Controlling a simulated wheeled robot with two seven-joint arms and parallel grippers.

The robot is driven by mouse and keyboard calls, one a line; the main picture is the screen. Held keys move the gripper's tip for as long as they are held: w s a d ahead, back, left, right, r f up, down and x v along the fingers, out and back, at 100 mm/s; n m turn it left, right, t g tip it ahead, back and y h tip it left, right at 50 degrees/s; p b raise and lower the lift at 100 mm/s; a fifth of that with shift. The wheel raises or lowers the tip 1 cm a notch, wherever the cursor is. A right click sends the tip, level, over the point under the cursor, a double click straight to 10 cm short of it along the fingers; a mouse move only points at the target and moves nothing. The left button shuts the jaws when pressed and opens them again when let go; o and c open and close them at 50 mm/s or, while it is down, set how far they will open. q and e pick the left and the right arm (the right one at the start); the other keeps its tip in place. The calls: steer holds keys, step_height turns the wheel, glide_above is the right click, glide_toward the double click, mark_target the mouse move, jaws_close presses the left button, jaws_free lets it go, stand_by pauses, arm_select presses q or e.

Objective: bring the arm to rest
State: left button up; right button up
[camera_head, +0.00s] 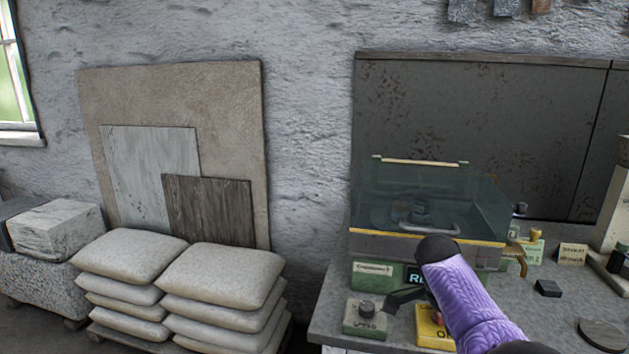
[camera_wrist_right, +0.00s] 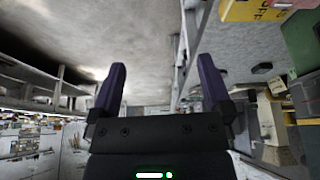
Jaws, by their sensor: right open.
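My right arm, with a purple sleeve, comes in from the lower right in the head view, over the front of the grey bench (camera_head: 335,322). A dark part of my right gripper (camera_head: 403,297) shows beside the arm's black joint, near the control boxes. In the right wrist view the right gripper (camera_wrist_right: 161,64) has its two purple fingers spread wide apart, with nothing between them. My left arm and left gripper are not in the head view.
A glass-lidded machine (camera_head: 430,205) stands on the bench behind the arm. Stacked sacks (camera_head: 222,275) and a stone block (camera_head: 55,228) are at left. A dark disc (camera_head: 603,335) lies at right.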

steer(key=s+a+f+n+y, duration=0.1)
steer(key=s+f+n, duration=0.35)
steer(key=f, duration=0.55)
steer(key=s+a+f+n, duration=0.1)
steer(key=s+f+n, duration=0.4)
steer(key=f, duration=0.5)
steer(key=s+a+f+n+y, duration=0.1)
steer(key=s+f+n, duration=0.2)
steer(key=s+f, duration=0.5)
steer(key=s+a+f+n+y, duration=0.1)
steer(key=s+f+n, duration=0.4)
steer(key=s, duration=0.9)
steer(key=s+a+f+n+t+y, duration=0.1)
steer(key=s+f+n, duration=0.4)
steer(key=s, duration=0.8)
steer(key=shift+s+a+f, duration=0.4)
steer(key=shift+a+f, duration=0.25)
steer(key=shift+f, duration=0.05)
